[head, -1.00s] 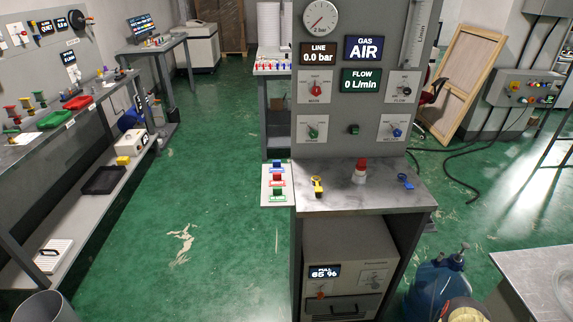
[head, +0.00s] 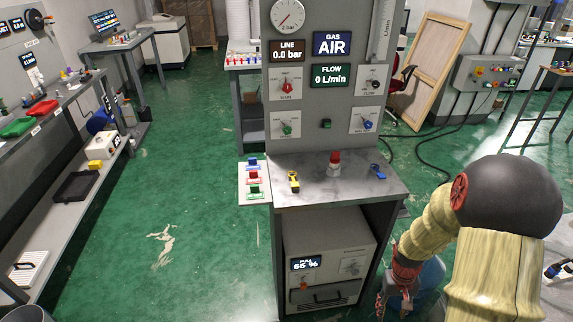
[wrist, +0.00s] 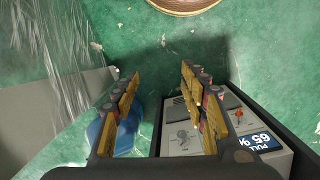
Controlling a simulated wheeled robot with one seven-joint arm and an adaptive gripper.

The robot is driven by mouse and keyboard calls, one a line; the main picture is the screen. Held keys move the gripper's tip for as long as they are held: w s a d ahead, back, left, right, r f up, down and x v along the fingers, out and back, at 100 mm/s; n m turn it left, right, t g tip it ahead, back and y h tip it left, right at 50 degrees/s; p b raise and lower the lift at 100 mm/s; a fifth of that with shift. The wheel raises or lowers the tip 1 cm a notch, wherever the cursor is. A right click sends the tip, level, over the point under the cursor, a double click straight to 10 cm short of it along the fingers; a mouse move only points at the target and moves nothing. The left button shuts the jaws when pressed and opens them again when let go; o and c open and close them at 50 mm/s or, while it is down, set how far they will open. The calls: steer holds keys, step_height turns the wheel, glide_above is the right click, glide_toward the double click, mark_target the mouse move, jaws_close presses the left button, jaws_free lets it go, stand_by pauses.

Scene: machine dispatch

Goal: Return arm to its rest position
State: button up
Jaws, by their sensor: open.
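My arm shows at the lower right of the head view, bent at a dark round joint with pale yellow links. My gripper (head: 392,300) hangs low at its end, just right of the grey cabinet, partly cut off by the frame's bottom edge. In the wrist view my gripper (wrist: 160,90) has its two yellow-and-dark fingers spread apart with nothing between them. Green floor shows beyond the fingertips.
The grey workstation (head: 385,185) with its gauge panel stands in the centre. The pump unit (head: 330,255) sits below its top. A blue container (head: 430,275) is behind my arm; it also shows in the wrist view (wrist: 122,132). Open floor (head: 190,200) lies to the left.

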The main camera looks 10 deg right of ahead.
steer(key=s+a+r+n+t+p, duration=0.1)
steer(key=a+r, duration=0.5)
steer(key=r, duration=0.7)
steer(key=s+a+r+t+p, duration=0.1)
steer(key=s+a+r+t, duration=0.2)
steer(key=r, duration=1)
steer(key=s+a+r+n+t+p, duration=0.1)
steer(key=s+a+r+t+p, duration=0.1)
steer(key=s+a+r, duration=0.3)
steer(key=a+r+t, duration=0.1)
steer(key=a+r, duration=0.3)
steer(key=r, duration=0.4)
steer(key=shift+s+n, duration=0.15)
steer(key=shift+n, duration=0.15)
steer(key=shift+a, duration=0.1)
